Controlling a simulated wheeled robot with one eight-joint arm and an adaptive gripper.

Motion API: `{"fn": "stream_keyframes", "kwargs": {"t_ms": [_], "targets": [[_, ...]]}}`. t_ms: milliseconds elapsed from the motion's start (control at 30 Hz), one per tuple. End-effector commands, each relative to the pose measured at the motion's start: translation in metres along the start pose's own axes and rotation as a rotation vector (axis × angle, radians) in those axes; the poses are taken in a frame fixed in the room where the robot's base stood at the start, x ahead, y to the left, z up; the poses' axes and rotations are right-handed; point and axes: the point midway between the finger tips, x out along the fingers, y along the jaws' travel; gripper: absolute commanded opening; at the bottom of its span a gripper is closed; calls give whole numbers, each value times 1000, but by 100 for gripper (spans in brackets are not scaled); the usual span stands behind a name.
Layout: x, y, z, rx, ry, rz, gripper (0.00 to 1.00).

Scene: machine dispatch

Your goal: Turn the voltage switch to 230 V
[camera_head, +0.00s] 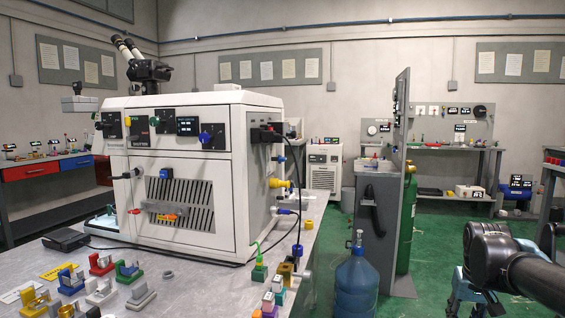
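The white machine (180,175) stands on the grey table at left with a microscope on top. Its upper front carries black panels with small fittings: a dark panel with green marks (138,131), a small lit display (187,126) and a panel with a blue knob (205,136). The right side has a black plug-like block (265,134), a yellow fitting (279,183) and blue fittings. I cannot tell which is the voltage switch; no 230 V label is readable. My black arm shows at lower right, away from the machine; my gripper is not in view.
The table's front (190,283) holds several small coloured fixtures and blocks. A black box (66,239) with a cable lies at left. A blue water bottle (357,279), a grey partition (400,170) and a green cylinder (406,232) stand right of the table. Green floor is open beyond.

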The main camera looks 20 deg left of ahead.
Motion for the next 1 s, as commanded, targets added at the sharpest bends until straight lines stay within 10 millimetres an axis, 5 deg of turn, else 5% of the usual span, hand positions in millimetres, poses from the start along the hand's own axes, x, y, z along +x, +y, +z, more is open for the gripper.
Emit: {"fn": "stream_keyframes", "kwargs": {"t_ms": [100,267,667,1000], "targets": [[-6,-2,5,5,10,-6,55],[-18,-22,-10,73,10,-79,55],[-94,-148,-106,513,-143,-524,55],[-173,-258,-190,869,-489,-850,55]]}}
